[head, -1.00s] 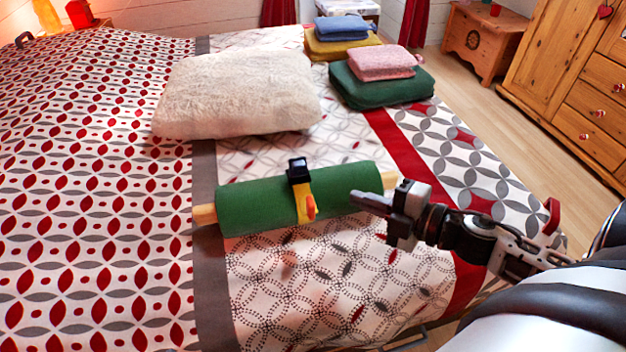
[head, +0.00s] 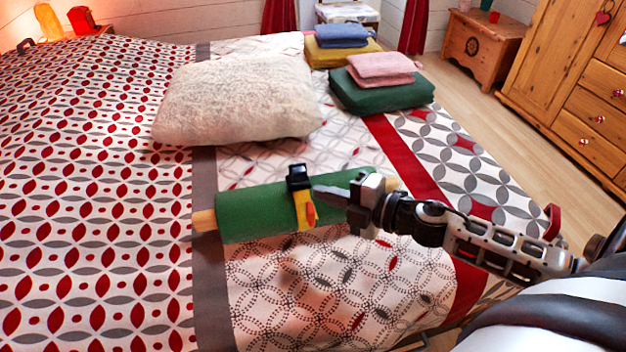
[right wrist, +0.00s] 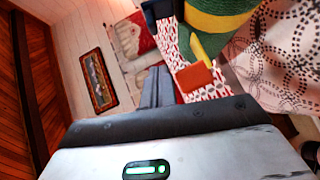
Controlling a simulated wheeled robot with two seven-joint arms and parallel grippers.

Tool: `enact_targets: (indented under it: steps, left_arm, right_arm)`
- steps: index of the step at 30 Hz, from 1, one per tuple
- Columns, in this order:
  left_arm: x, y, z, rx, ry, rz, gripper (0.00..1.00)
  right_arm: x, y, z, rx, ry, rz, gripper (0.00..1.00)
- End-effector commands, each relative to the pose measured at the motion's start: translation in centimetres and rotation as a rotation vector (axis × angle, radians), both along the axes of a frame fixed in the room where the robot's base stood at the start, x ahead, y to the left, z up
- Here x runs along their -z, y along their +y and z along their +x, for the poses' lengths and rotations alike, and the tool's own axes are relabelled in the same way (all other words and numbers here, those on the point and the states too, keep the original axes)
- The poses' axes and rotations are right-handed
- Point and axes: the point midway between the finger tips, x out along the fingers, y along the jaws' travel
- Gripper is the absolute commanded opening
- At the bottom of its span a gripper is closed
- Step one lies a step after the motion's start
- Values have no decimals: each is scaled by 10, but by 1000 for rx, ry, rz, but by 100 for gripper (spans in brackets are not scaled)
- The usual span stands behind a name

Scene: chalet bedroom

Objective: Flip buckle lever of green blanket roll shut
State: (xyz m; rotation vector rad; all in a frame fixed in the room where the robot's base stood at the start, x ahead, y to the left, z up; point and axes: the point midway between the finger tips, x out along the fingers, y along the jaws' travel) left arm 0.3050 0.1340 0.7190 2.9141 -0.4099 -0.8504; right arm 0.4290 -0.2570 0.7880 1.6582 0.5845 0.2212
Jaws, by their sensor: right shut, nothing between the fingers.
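The green blanket roll (head: 255,210) lies across the bed on a wooden core that shows at its left end. A yellow strap with a black buckle (head: 298,177) goes around its middle. The yellow lever with an orange tip (head: 309,213) hangs on the front side, below the buckle, and stands out from the roll. My right gripper (head: 318,191) is shut and empty, just right of the buckle and above the roll. In the right wrist view the shut fingers (right wrist: 157,88) are beside the orange tip (right wrist: 195,77), seemingly apart from it. My left gripper is out of view.
A fluffy cream pillow (head: 238,98) lies behind the roll. Folded green (head: 380,97) and pink (head: 385,68) blankets are stacked at the back right, with yellow and blue ones behind. The patterned bedcover in front of the roll is clear.

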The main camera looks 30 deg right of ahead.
Motion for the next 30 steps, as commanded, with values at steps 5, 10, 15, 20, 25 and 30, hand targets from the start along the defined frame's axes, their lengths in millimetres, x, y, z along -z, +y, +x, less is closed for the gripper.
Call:
enact_targets:
  steps: [5,10,15,20,25,30]
  left_arm:
    - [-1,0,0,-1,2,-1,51]
    - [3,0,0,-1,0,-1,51]
    - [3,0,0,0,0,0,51]
    - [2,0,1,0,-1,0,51]
    - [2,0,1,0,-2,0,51]
    - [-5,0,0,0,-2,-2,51]
  right_arm:
    - [5,10,27,2,-3,-1,0]
    - [12,3,48,2,-2,0,0]
    - [15,1,56,1,1,1,0]
    - [15,1,57,0,1,2,0]
    - [15,1,57,0,1,2,0]
    - [11,-4,55,9,16,5,0]
